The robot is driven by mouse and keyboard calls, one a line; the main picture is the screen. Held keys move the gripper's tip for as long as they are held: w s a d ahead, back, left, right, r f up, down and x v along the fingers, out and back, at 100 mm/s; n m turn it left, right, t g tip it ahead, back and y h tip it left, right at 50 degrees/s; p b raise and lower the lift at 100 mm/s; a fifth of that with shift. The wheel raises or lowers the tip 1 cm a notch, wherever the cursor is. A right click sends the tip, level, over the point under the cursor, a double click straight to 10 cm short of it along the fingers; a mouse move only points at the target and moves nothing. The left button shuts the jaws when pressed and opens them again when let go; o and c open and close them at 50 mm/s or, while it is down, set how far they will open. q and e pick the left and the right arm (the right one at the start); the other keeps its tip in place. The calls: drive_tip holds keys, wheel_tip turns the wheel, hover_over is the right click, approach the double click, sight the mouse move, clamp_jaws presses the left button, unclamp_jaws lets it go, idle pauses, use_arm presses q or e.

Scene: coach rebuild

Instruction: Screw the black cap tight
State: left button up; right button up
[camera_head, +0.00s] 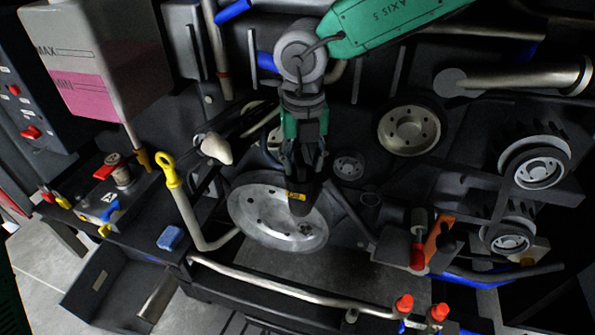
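A black cap (301,206) with a small yellow label shows near the middle of the head view, in front of a large grey pulley disc (262,218). My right gripper (306,178), on the green arm from the top right, points down at it. Its fingers reach the top of the cap, one on each side, and look shut on it. The fingertips are dark against the cap, so the exact contact is hard to see. What lies under the cap, including any thread or neck, is hidden. My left gripper is not in view.
A white tank (105,35) with pink fluid stands at upper left. A yellow-ringed dipstick (168,170) rises left of the disc. A pale pipe (270,288) with red caps (404,304) runs along the front. Pulleys (409,130) and an orange part (438,238) lie to the right.

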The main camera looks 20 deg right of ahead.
drive_tip(key=shift+a, duration=0.35)
clamp_jaws()
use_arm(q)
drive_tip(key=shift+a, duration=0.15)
use_arm(e)
drive_tip(key=shift+d, duration=0.35)
drive_tip(key=m+p, duration=0.1)
drive_tip(key=m, duration=0.2)
drive_tip(key=shift+s+m, duration=0.1)
drive_tip(key=shift+m, duration=0.2)
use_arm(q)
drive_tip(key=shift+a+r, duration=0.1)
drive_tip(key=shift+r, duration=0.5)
use_arm(e)
drive_tip(key=shift+f+m, duration=0.15)
drive_tip(key=shift+m, duration=1.05)
drive_tip(key=m+p, duration=0.1)
drive_tip(key=m, duration=0.1)
drive_tip(key=shift+s+m, duration=0.1)
drive_tip(key=shift+m, duration=0.2)
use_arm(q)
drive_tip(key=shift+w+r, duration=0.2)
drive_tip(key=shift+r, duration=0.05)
use_arm(e)
drive_tip(key=m, duration=0.3)
